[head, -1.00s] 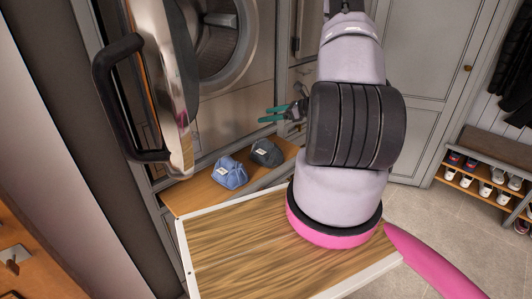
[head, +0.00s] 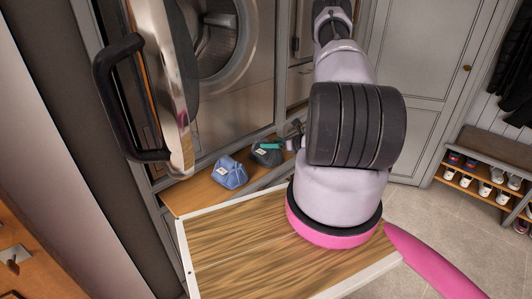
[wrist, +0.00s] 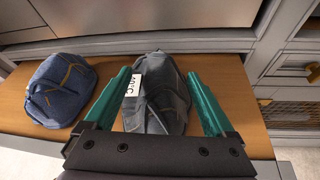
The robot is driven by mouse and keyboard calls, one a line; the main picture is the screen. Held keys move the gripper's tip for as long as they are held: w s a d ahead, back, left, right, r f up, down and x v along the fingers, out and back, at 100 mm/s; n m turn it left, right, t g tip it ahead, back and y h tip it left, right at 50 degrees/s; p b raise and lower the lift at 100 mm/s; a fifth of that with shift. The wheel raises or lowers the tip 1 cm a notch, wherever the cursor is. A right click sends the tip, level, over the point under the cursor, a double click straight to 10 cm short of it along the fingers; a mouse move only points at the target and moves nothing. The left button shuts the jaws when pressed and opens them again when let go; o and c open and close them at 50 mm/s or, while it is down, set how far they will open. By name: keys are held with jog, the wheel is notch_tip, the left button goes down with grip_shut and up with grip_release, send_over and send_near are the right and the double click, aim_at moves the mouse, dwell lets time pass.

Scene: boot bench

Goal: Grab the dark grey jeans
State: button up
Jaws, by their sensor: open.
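The dark grey jeans (wrist: 160,92) lie folded in a bundle with a white tag on a wooden shelf below the washing machine. They also show in the head view (head: 267,155), partly covered by my gripper. My gripper (wrist: 160,82) is open, its two green fingers on either side of the jeans in the wrist view. In the head view my gripper (head: 279,146) is over the jeans. I cannot tell how far its tips are above the shelf.
Folded blue jeans (wrist: 60,90) lie left of the grey ones on the wooden shelf (wrist: 14,108). The washing machine (head: 225,45) stands behind. An open door with a black handle (head: 118,95) is at left. A shoe rack (head: 490,180) stands far right.

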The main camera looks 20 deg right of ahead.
aim_at(266, 150)
jog(key=x, duration=0.3)
jog(key=shift+w+a+f, duration=0.15)
jog(key=shift+a, duration=0.05)
jog(key=shift+c, duration=0.3)
grip_shut()
